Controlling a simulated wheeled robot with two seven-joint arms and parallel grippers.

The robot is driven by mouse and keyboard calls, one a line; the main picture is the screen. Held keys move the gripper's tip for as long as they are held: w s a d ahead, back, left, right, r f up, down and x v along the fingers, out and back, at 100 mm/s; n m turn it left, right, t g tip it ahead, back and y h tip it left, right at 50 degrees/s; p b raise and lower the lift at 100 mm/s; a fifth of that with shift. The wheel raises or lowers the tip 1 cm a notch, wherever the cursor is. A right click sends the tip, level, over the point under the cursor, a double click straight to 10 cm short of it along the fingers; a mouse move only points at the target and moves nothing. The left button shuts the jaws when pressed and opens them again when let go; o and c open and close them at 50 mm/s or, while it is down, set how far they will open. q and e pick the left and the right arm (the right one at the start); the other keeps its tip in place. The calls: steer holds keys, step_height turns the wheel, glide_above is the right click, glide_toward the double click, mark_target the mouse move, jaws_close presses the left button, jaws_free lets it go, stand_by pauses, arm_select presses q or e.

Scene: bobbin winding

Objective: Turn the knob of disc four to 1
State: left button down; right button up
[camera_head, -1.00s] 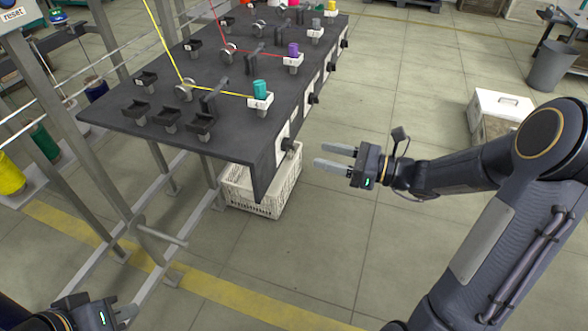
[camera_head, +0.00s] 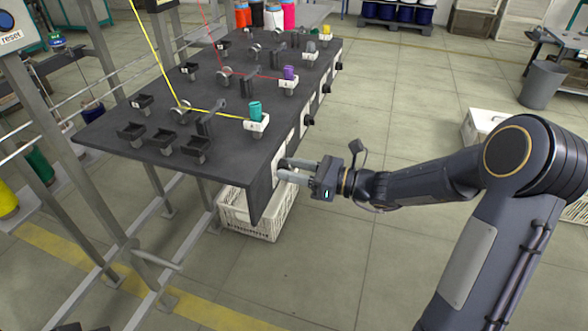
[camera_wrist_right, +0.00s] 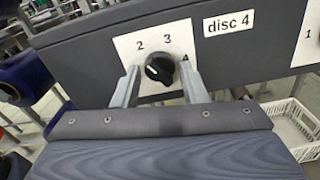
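The disc 4 knob (camera_wrist_right: 160,70) is black and round, on a white plate (camera_wrist_right: 183,38) on the table's side, beside a "disc 4" label (camera_wrist_right: 229,22). The numbers 2 and 3 show above it; no 1 shows on this plate. The knob's white mark points to the upper left, roughly toward 2. My right gripper (camera_head: 281,171) is at the table's near right side, its fingers apart on either side of the knob. A narrow gap shows at each side of the knob. In the head view the fingers cover the knob. My left gripper's fingers are not in view.
The dark table (camera_head: 122,153) carries several rows of bobbins and threads; a teal bobbin (camera_head: 255,111) stands in the nearest row. Another plate with a 1 (camera_wrist_right: 312,33) is right of the label. A white crate (camera_head: 262,222) sits below.

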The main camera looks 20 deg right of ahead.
steer(key=c, duration=0.6)
steer(key=shift+w+d+n+b, duration=0.1)
steer(key=shift+n+b, duration=6)
steer(key=shift+b, duration=0.45)
steer(key=shift+c, duration=0.2)
steer(key=o, duration=1)
